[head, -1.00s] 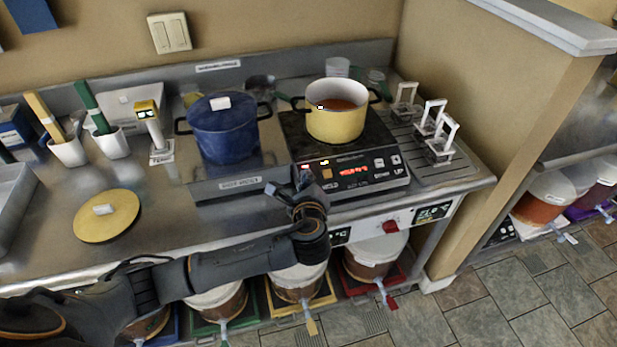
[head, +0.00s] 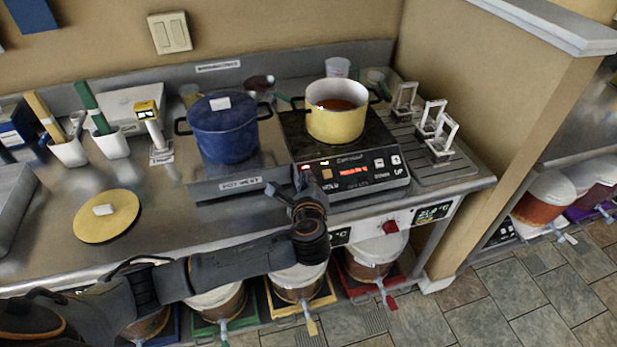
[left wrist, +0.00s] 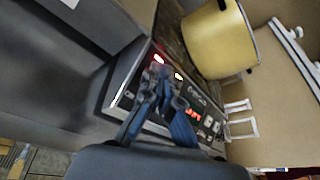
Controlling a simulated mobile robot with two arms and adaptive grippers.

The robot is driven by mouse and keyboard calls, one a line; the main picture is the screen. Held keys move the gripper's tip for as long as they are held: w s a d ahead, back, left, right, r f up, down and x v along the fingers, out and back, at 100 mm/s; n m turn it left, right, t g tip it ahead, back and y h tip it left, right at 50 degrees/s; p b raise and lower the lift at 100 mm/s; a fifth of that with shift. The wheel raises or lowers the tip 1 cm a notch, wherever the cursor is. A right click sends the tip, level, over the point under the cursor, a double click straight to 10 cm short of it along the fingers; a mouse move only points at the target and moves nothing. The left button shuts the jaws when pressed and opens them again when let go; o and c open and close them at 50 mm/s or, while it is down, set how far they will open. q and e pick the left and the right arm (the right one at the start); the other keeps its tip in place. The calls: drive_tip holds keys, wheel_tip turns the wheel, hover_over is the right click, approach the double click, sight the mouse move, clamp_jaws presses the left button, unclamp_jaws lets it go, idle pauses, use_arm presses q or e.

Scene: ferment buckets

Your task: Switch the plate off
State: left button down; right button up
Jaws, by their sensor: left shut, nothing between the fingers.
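The black hot plate (head: 385,183) sits on the counter with its front panel lit. Its red display (head: 354,171) glows, and a small red light (head: 308,167) shows at the panel's left end. A yellow pot (head: 336,122) with amber liquid stands on the plate. My left gripper (head: 301,177) is shut and empty at the left end of the panel. In the left wrist view the fingertips (left wrist: 158,80) are close to the red light; I cannot tell whether they touch the panel. The gripper hides part of the panel in that view. My right gripper is not in view.
A lidded blue pot (head: 226,140) stands left of the plate. A yellow lid (head: 106,216) lies on the counter. Metal racks (head: 436,130) stand to the right. Several buckets (head: 299,283) sit below the counter's front edge.

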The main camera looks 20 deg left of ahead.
use_arm(q)
drive_tip(key=shift+w+f, duration=0.15)
drive_tip(key=shift+f, duration=0.15)
drive_tip(key=shift+a+f, duration=0.1)
drive_tip(key=shift+f, duration=0.05)
idle(0.4)
drive_tip(key=shift+s+r+p, duration=0.2)
drive_tip(key=shift+r+p, duration=0.4)
drive_tip(key=shift+p, duration=0.2)
drive_tip(key=shift+d+r+p, duration=0.25)
drive_tip(key=shift+r+p, duration=0.05)
drive_tip(key=shift+p, duration=0.1)
drive_tip(key=r+p, duration=0.1)
drive_tip(key=p, duration=0.1)
drive_tip(key=s+d+r+p, duration=0.1)
drive_tip(key=r+p, duration=0.1)
drive_tip(key=s+r+p, duration=0.1)
drive_tip(key=p, duration=0.1)
drive_tip(key=shift+s+d+r, duration=0.25)
drive_tip(key=shift+r, duration=0.05)
